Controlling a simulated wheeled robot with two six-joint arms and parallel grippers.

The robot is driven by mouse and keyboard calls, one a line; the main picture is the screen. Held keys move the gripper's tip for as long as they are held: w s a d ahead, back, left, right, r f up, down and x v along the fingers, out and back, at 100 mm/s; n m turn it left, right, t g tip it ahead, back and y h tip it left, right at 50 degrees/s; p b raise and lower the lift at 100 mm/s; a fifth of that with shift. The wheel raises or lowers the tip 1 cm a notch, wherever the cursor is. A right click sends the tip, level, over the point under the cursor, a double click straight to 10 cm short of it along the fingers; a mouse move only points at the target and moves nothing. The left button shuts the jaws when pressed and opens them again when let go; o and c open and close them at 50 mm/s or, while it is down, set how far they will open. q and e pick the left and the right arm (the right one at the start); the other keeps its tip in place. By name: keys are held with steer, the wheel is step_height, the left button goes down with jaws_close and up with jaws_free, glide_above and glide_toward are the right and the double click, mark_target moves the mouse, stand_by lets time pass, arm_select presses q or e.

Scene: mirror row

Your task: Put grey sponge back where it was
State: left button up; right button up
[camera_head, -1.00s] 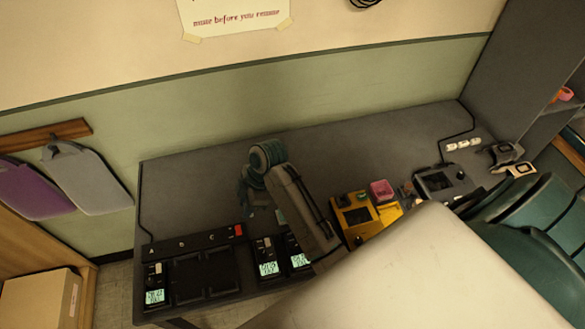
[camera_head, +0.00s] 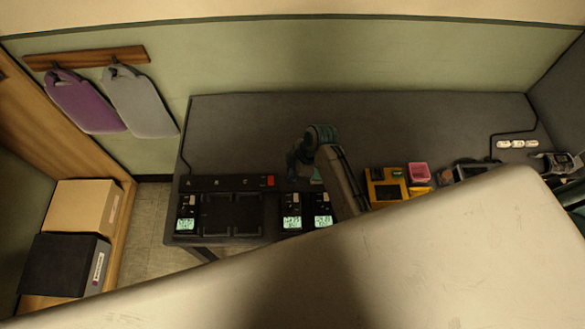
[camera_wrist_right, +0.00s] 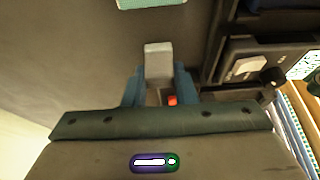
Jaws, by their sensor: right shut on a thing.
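My right gripper (camera_head: 296,176) is over the front part of the grey bench (camera_head: 400,125), just right of the red switch on a black strip. In the right wrist view, my right gripper (camera_wrist_right: 159,78) has its blue fingers shut on a light grey block, which looks like the grey sponge (camera_wrist_right: 158,60). The block sticks out beyond the fingertips. In the head view the sponge cannot be made out behind the gripper.
A black strip with a red switch (camera_head: 268,181) stands behind an empty black tray (camera_head: 233,230) and several units with lit displays. A yellow device (camera_head: 383,190) and a pink block (camera_head: 418,172) are to the right. The rear bench is clear.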

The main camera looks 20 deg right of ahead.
steer(key=o, duration=0.8)
steer(key=shift+f, duration=0.1)
steer(key=shift+o, duration=0.4)
steer(key=shift+r, duration=0.3)
steer(key=b+v, duration=0.4)
steer(key=v, duration=0.7)
steer(key=shift+d+r, duration=0.2)
steer(key=shift+r, duration=0.1)
steer(key=shift+s, duration=0.1)
